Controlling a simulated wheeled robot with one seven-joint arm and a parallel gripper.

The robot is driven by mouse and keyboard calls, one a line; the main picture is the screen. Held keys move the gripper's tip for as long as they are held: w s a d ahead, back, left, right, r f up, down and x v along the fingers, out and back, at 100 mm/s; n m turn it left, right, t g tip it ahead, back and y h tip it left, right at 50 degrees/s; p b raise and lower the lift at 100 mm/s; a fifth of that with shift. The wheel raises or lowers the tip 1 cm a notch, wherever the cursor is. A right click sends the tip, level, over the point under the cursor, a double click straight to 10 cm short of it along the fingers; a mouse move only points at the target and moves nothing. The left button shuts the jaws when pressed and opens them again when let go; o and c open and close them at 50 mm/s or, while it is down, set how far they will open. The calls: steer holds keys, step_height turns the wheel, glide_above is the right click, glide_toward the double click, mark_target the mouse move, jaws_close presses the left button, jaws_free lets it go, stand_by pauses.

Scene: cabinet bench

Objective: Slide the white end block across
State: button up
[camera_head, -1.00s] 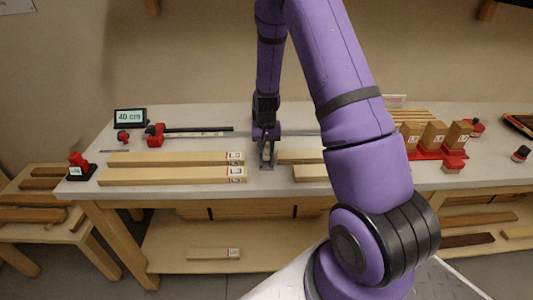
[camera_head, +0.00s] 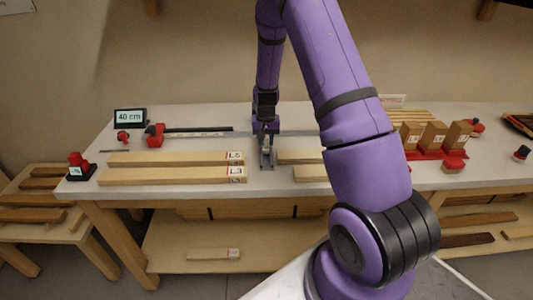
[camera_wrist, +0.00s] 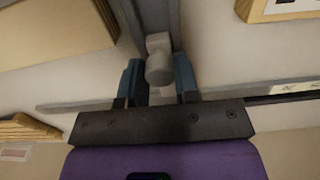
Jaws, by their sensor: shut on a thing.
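The white end block (camera_wrist: 158,62), a pale piece with a rounded knob, shows between my fingers in the wrist view. My gripper (camera_wrist: 160,82) is shut on it, one bluish finger on each side. In the head view my gripper (camera_head: 267,152) points down at the bench, just right of the ends of two long labelled boards (camera_head: 170,175). The block is too small there to make out clearly. A thin metal rail (camera_head: 300,133) runs left to right behind my gripper.
Shorter boards (camera_head: 300,157) lie close right of my gripper, partly hidden by my arm. A display reading 40 cm (camera_head: 130,117) and red clamps (camera_head: 155,135) stand at the left. Upright wooden blocks (camera_head: 433,135) on a red holder stand at the right.

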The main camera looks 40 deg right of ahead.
steer(key=shift+w+d, duration=0.35)
steer(key=shift+w, duration=0.15)
stand_by(0.6)
steer(key=o, duration=0.9)
steer(key=shift+r, duration=4.5)
